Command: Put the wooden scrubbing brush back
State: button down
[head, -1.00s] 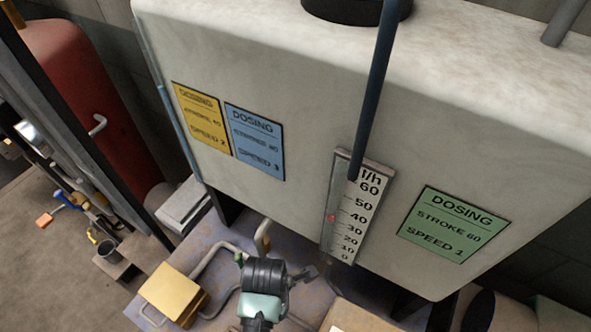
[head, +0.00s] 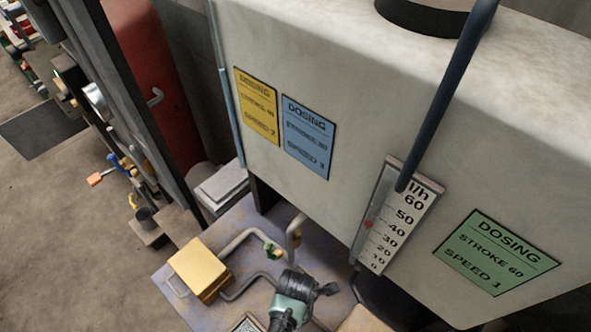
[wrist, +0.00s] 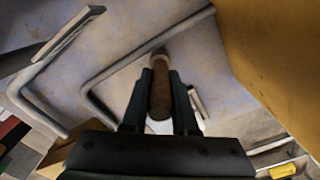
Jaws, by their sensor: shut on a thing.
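In the wrist view my gripper (wrist: 160,76) has its two dark fingers shut on a brown, rounded wooden piece, which I take to be the handle of the wooden scrubbing brush (wrist: 159,98). The handle lies between the fingers, with a paler end beyond the tips. I cannot make out the brush head or bristles. In the head view the black and teal end of my arm (head: 292,300) is low in the picture, over the blotchy bench top, in front of the white tank. The fingers and brush cannot be made out there.
Bent grey pipes (head: 240,243) and a yellow box (head: 200,268) stand on the bench top (head: 180,312) left of my arm. The white tank (head: 330,110) with a flow gauge (head: 398,215) rises behind. A dark post and red cylinder (head: 150,60) stand left, beside open floor.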

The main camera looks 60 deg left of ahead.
jog(key=shift+f, duration=0.1)
jog(key=c, duration=1.1)
grip_release()
jog(key=shift+f, duration=0.1)
jog(key=shift+c, duration=0.2)
jog(key=o, duration=0.5)
jog(key=shift+c, duration=0.2)
notch_tip(320, 180, up, 12)
jog(key=shift+r, duration=0.2)
